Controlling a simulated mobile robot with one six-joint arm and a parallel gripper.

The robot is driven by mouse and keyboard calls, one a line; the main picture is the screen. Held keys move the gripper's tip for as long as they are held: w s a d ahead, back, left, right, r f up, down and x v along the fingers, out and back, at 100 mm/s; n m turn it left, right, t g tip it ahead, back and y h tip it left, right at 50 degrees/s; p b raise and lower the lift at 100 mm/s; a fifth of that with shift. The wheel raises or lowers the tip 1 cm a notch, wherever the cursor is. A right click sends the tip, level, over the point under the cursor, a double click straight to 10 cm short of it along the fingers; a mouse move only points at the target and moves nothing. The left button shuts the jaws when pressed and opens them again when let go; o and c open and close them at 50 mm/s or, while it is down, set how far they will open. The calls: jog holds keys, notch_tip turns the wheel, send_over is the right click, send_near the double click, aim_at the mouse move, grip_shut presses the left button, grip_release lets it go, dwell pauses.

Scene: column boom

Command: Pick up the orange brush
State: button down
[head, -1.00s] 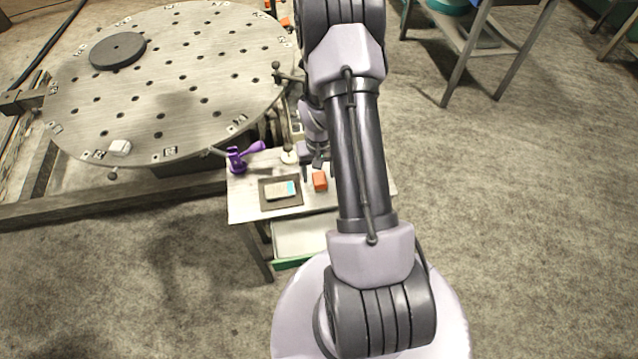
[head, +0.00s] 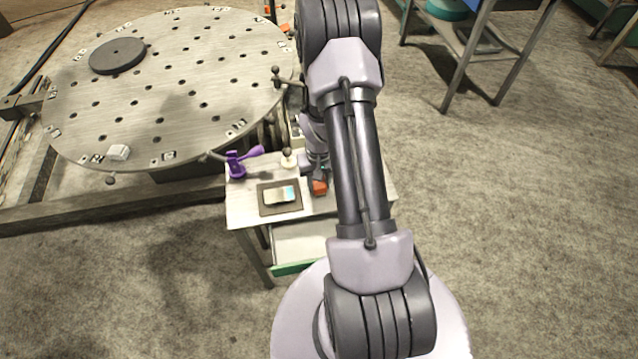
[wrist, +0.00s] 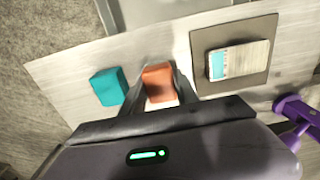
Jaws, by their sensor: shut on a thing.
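The orange brush (head: 319,188) shows as a small orange block at the small table, partly covered by my gripper in the head view. In the wrist view the orange brush (wrist: 158,80) sits between the two dark fingers of my gripper (wrist: 160,92). The fingers are shut on its sides. The brush is at or close to the tabletop; I cannot tell whether it touches it. In the head view my gripper (head: 316,182) points down over the table beside my arm, and its far finger is hard to see.
A teal block (wrist: 109,86) lies left of the brush in the wrist view. A dark mat (head: 263,202) holds a pale and blue block (head: 282,194). A purple clamp (head: 238,163) stands at the table's left. A large round perforated plate (head: 200,75) is behind left.

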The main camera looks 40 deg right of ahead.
notch_tip(320, 180, up, 4)
jog(key=shift+f+p, duration=0.1)
jog(key=shift+p, duration=0.7)
jog(key=s+a+p, duration=0.1)
jog(key=s+a, duration=0.7)
jog(key=a, duration=0.6)
jog(key=shift+r, duration=0.45)
